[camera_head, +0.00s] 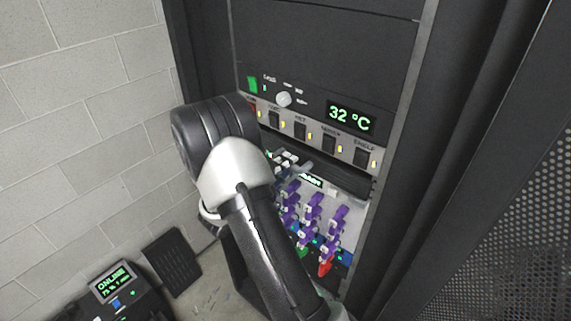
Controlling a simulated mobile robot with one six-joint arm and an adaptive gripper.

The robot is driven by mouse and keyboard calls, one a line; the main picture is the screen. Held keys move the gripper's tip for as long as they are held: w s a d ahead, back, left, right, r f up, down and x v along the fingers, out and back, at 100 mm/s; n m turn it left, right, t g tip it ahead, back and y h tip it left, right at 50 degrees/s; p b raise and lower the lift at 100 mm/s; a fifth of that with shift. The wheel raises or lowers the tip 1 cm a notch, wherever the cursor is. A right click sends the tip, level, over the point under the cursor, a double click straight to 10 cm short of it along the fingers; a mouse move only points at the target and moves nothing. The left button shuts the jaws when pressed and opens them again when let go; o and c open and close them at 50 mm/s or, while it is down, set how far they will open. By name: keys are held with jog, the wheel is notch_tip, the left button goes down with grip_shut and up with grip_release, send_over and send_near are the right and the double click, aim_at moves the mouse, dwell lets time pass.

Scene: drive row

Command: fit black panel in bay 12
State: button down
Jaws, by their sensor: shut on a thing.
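A black panel (345,178) shows as a dark strip across the rack, just below the row of switches. Its left part is hidden behind my arm and gripper. My gripper (290,160) is mostly hidden behind my own arm; only small grey and white parts of it show at the panel's left. It is shut on the black panel, though the grip itself is hard to see. I cannot tell whether the panel is seated in the bay or stands in front of it. No label for bay 12 is legible.
Above is a switch strip (320,139) with a 32 °C display (351,117). Below are drives with purple handles (312,212), one with a red latch (325,268). A dark slatted panel (172,262) leans at the wall, beside a unit reading ONLINE (114,280). A perforated door (520,220) stands right.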

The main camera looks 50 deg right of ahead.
jog(key=c, duration=1.4)
grip_release()
jog(key=a, duration=0.8)
jog(key=s+a, duration=0.1)
jog(key=a, duration=0.3)
